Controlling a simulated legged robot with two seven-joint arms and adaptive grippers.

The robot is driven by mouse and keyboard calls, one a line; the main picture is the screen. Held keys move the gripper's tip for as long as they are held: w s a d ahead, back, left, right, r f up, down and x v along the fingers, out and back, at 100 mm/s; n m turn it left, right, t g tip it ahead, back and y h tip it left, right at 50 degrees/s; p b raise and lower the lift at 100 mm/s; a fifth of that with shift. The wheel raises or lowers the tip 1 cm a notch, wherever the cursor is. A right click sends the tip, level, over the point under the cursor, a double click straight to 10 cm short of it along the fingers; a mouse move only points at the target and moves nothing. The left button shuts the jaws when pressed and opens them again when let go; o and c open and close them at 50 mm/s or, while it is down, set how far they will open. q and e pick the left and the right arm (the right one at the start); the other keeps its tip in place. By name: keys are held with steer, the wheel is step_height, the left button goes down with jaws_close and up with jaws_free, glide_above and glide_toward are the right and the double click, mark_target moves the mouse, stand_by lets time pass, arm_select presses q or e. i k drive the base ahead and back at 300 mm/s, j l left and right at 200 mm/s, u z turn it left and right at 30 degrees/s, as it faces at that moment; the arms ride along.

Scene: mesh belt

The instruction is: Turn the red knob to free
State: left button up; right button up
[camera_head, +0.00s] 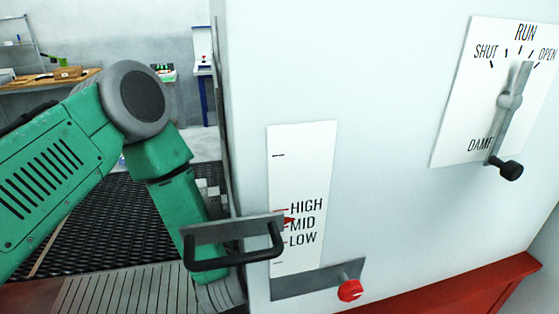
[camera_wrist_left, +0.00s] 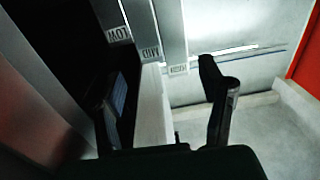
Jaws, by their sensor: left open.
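The red knob (camera_head: 350,290) sits at the right end of a grey strip low on the white cabinet front, in the head view. It has a small light mark; which setting it points at cannot be read. My left arm is green and comes in from the left, bending down behind the black handle. The knob is not identifiable in the wrist view. My right gripper is not in view.
A black handle (camera_head: 235,258) with a red pointer stands out at MID on the HIGH/MID/LOW scale plate (camera_head: 300,165). A damper lever (camera_head: 512,100) is at upper right, between RUN and OPEN. A dark mesh belt (camera_head: 100,225) lies left. A red beam (camera_head: 480,285) runs below the cabinet.

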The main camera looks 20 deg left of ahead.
mark_target(351, 291)
steer(key=k, duration=1.15)
